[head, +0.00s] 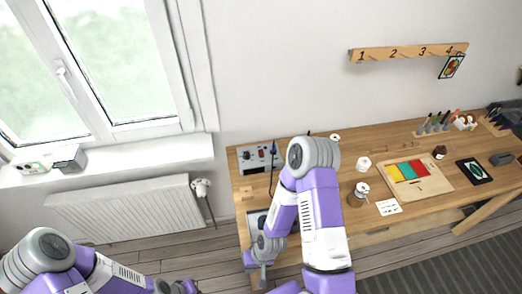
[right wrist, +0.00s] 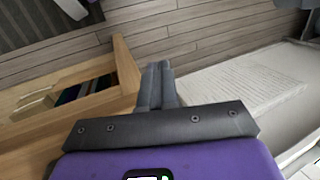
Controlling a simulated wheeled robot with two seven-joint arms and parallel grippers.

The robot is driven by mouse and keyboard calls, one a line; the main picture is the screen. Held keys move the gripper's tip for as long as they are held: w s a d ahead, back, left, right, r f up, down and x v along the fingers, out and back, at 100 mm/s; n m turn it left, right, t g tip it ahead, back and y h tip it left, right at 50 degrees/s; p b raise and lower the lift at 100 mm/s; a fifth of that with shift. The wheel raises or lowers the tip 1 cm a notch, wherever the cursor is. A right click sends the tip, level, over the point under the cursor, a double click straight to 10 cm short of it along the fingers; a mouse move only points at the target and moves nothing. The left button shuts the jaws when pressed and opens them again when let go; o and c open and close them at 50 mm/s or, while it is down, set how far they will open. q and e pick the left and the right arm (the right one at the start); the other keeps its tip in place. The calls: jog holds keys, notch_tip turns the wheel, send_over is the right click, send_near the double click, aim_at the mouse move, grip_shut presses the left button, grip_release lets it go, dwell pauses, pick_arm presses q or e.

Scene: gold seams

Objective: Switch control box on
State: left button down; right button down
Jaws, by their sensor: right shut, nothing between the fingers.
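The control box (head: 258,156) is a grey box with a red switch and dark knobs on its top face. It sits at the back left corner of the wooden table, below the wall. My right gripper (head: 263,274) hangs low at the table's left edge, in front of and well below the box, touching nothing that I can make out. In the right wrist view its fingers (right wrist: 158,86) are together and empty. The box does not show in that view.
The wooden table (head: 408,211) carries a board with coloured panels (head: 405,171), a jar (head: 359,194) and a white card (head: 389,207). A radiator (head: 125,212) stands under the window, left of the table. In the right wrist view the table's wooden edge (right wrist: 124,70) is close left of the fingers.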

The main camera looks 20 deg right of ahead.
notch_tip(320, 180, down, 13)
jog(key=s+b, duration=0.1)
jog(key=b, duration=1)
jog(key=shift+a+f+b, duration=0.15)
jog(key=shift+a+b, duration=0.05)
jog(key=shift+b, duration=0.15)
